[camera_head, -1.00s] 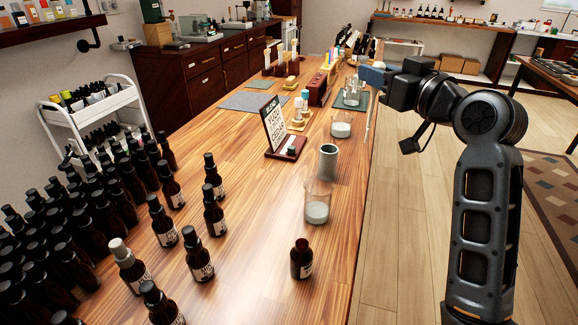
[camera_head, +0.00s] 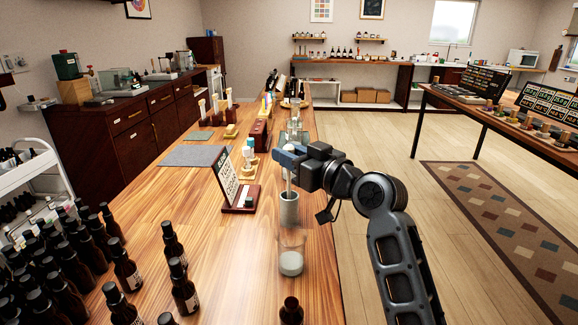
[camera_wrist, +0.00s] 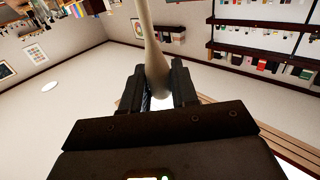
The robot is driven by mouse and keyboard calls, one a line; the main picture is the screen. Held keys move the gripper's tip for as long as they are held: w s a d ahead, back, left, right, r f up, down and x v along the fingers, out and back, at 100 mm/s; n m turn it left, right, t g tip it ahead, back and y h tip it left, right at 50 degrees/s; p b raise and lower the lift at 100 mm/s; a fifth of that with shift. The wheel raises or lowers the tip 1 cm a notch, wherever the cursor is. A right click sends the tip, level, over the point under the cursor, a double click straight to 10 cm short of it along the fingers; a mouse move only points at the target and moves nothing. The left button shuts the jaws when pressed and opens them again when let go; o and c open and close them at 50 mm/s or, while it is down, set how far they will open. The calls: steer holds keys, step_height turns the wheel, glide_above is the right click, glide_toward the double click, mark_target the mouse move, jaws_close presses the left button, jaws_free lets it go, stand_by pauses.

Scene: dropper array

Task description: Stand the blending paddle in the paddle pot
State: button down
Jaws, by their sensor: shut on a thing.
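My gripper (camera_head: 280,160) is above the wooden counter and shut on the pale blending paddle (camera_wrist: 147,38). In the wrist view the paddle stands between the two fingers, its wide part near the fingertips. In the head view a short stretch of the paddle (camera_head: 289,181) shows below my gripper, roughly upright. The grey paddle pot (camera_head: 289,210) stands upright on the counter, just below my gripper in the picture. The paddle's low end lines up with the pot's mouth; I cannot tell whether it is inside.
A glass beaker with white contents (camera_head: 291,262) stands nearer than the pot, and a dark bottle (camera_head: 291,312) nearer still. A sign on a wooden stand (camera_head: 240,200) is to the left. Several dark bottles crowd the front left. The counter's right edge is close to the pot.

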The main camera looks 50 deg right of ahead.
mark_target(289, 180)
steer(key=shift+f, duration=1.2)
steer(key=shift+f, duration=0.15)
steer(key=c, duration=0.9)
jaws_free()
steer(key=shift+o, duration=0.2)
